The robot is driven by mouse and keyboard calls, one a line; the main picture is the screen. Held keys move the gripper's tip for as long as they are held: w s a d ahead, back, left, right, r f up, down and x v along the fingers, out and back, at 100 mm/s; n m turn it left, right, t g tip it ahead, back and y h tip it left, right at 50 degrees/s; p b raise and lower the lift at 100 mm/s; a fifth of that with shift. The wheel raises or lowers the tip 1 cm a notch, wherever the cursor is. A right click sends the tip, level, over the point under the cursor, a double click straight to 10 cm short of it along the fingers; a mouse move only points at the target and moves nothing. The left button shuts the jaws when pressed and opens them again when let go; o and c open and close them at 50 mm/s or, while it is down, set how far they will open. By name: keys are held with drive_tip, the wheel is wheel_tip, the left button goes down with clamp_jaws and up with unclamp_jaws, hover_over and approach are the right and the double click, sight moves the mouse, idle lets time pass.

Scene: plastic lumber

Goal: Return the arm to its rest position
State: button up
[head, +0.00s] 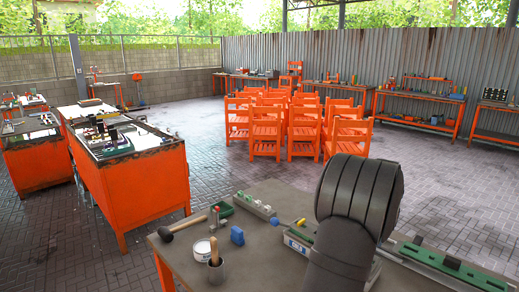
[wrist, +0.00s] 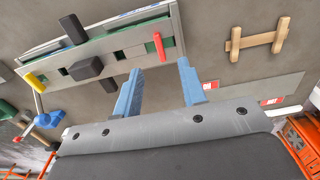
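My gripper (wrist: 160,66) shows in the wrist view with its two blue-grey fingers spread apart and nothing between them. Its fingers point toward a grey fixture (wrist: 116,65) on the bench, with green parts, black blocks, a red handle (wrist: 159,46) and a yellow handle (wrist: 36,80). Whether the fingers touch it I cannot tell; they look apart from it. In the head view my dark, ridged arm (head: 358,195) rises over the near bench (head: 185,262) and hides part of it. My gripper is hidden there.
A long green-and-grey fixture (head: 450,266) is at right. A wooden piece (wrist: 256,40) lies right of the fingers. Orange chairs (head: 265,130) stand beyond.

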wheel_tip(320, 180, up, 10)
drive_tip(key=r, duration=0.1)
drive_tip(key=s+a+m+t+h, duration=0.1)
drive_tip(key=a+m+h, duration=0.3)
drive_tip(key=m, duration=1.4)
drive_tip(key=shift+s+a+f, duration=0.2)
drive_tip(key=shift+s+a, duration=0.15)
drive_tip(key=shift+a, duration=1.2)
drive_tip(key=shift+c, duration=0.2)
